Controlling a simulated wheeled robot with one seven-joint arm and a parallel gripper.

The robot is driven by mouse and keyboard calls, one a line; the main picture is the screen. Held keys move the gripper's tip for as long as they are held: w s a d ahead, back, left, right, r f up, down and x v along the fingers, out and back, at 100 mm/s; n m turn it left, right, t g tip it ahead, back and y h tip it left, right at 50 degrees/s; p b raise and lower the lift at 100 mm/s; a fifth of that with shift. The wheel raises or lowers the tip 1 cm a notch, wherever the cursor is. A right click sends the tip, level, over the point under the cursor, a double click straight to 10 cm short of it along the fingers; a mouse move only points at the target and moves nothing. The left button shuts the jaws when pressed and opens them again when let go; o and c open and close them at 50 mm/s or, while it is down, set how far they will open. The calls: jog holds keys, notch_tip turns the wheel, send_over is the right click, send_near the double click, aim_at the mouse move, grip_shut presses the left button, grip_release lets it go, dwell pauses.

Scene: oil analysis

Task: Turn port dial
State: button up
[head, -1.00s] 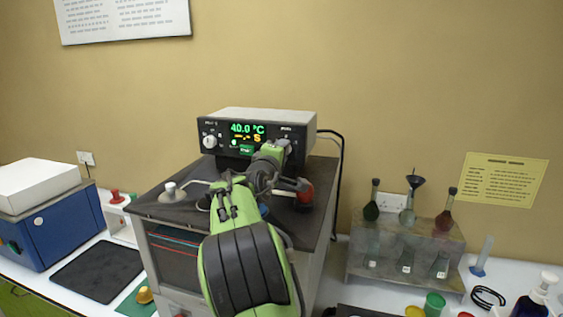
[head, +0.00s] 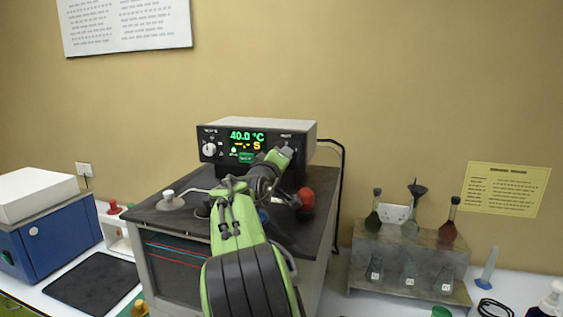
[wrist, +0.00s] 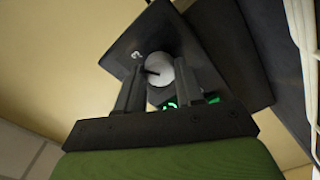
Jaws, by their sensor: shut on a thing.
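The port dial (wrist: 159,71) is a pale round knob with a dark pointer mark, on the black front panel of the control box. My gripper (wrist: 157,82) is shut on it, with one finger on each side of the knob in the wrist view. In the head view my gripper (head: 288,152) is at the right end of the control box (head: 222,138) and hides the dial. A green and yellow display (head: 247,137) reads 40.0 °C, with dashes and S below.
Another white dial (head: 209,149) is at the panel's left. Below, the bench unit's dark top (head: 160,213) bears a metal knob (head: 169,196) and a red knob (head: 306,199). A flask rack (head: 350,262) stands right; a blue box (head: 60,235) stands left.

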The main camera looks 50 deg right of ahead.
jog(key=o, duration=1)
jog(key=shift+o, duration=0.2)
jog(key=b+v, duration=0.3)
jog(key=v, duration=1.2)
jog(key=shift+s+a+b, duration=0.25)
jog(key=shift+a+b, duration=0.05)
jog(key=shift+a, duration=0.05)
